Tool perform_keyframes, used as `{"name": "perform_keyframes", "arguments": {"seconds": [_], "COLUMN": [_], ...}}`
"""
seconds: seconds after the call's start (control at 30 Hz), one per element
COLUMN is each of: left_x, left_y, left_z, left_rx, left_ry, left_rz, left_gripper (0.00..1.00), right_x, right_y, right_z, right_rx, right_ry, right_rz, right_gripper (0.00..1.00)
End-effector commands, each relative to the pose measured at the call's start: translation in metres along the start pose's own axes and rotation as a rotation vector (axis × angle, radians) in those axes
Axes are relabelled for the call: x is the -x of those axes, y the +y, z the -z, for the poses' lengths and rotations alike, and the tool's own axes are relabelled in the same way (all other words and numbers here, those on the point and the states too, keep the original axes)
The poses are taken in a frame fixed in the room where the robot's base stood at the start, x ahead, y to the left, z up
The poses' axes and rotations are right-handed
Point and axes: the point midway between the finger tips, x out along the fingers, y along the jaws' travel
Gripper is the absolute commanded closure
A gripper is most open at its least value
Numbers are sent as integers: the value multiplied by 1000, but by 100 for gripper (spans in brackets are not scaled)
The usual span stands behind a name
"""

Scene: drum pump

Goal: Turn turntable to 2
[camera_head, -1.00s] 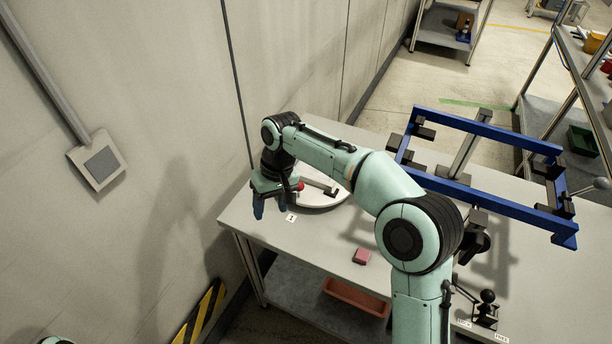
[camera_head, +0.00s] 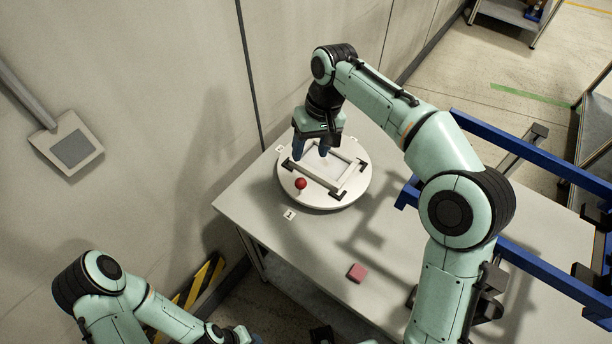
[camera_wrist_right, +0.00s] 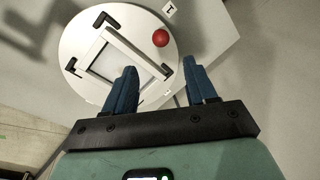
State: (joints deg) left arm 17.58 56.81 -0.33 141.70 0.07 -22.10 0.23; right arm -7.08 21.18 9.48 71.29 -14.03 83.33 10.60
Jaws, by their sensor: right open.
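The turntable (camera_head: 358,190) is a white round disc at the far end of the grey table, with a grey square frame and black corner brackets on it. It also fills the upper left of the right wrist view (camera_wrist_right: 75,38). Its red ball knob (camera_head: 300,183) is on the side toward the label "1" (camera_head: 289,214); the knob also shows in the wrist view (camera_wrist_right: 160,38). My right gripper (camera_head: 311,150) is open and empty above the turntable's left back part, apart from the knob. Its two blue fingers are spread in the wrist view (camera_wrist_right: 160,66).
A second label (camera_head: 279,148), too small to read, lies at the turntable's left edge. A pink block (camera_head: 356,272) lies on the table's front part. A blue frame (camera_head: 545,270) stands at the right. The wall is close on the left.

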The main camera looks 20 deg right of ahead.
Motion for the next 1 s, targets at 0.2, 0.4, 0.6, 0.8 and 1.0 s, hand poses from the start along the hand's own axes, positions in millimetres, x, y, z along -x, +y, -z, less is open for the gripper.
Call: {"name": "perform_keyframes", "arguments": {"seconds": [0.2, 0.4, 0.6, 0.8, 1.0], "left_x": [-13, -22, -27, -28, -28], "left_y": [-7, -11, -13, -13, -13], "left_z": [-5, -8, -9, -9, -9], "left_rx": [4, 5, 6, 6, 6], "left_ry": [-8, -13, -15, -16, -16], "left_rz": [3, 5, 5, 6, 6], "left_gripper": [57, 57, 57, 57, 57], "right_x": [-41, -84, -114, -128, -129], "right_y": [1, 0, 1, 0, 0], "right_z": [-1, -2, -1, 0, 0], "right_rx": [-1, 0, -1, 0, 0], "right_ry": [-7, -6, -3, -2, 0], "right_rz": [-1, 1, 0, 0, 0], "right_gripper": [44, 44, 44, 44, 44]}}
